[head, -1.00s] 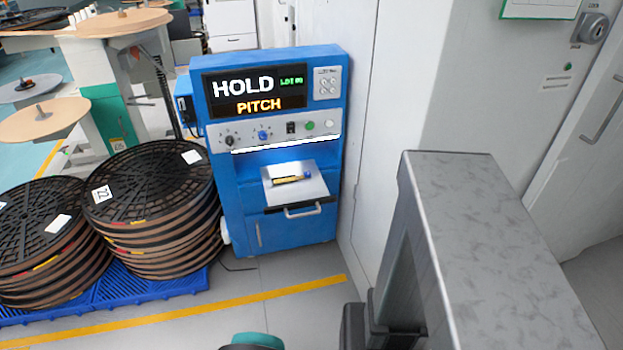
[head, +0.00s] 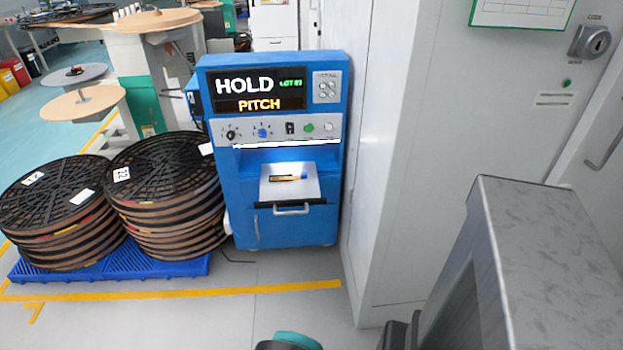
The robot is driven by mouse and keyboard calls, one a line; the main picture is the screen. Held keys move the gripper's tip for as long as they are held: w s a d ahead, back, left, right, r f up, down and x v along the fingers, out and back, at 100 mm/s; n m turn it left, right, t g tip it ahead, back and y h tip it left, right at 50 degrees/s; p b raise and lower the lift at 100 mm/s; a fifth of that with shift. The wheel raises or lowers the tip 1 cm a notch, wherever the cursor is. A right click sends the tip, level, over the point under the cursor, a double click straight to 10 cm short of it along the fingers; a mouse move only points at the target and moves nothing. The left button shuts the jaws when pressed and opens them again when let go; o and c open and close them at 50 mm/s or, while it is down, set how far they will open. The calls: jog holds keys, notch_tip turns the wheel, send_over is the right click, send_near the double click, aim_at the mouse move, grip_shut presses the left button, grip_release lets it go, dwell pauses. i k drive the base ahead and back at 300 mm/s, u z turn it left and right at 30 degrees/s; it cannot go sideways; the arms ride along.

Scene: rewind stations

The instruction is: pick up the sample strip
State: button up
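A blue machine (head: 222,190) stands against a pale cabinet wall, in the middle of the head view. Its display reads HOLD and PITCH. A light grey tray or drawer (head: 307,188) sticks out of its lit opening, with a handle on its front. A small dark and yellow piece (head: 287,178), which looks like the sample strip, lies flat on top of it. It is too small to make out fully. My gripper is not in view. Only a teal and dark part, likely of my arm, shows at the bottom edge, well apart from the machine.
Stacks of black-topped reels (head: 165,160) stand on a blue pallet (head: 150,271) left of the machine. A yellow line (head: 200,295) crosses the floor in front. The grey floor before the machine looks clear. White cabinets (head: 420,150) stand to the right.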

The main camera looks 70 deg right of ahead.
aim_at(302, 177)
jog(key=z, duration=4.95)
jog(key=i, duration=0.1)
jog(key=u, duration=3.95)
jog(key=i, duration=1)
jog(key=z, duration=0.05)
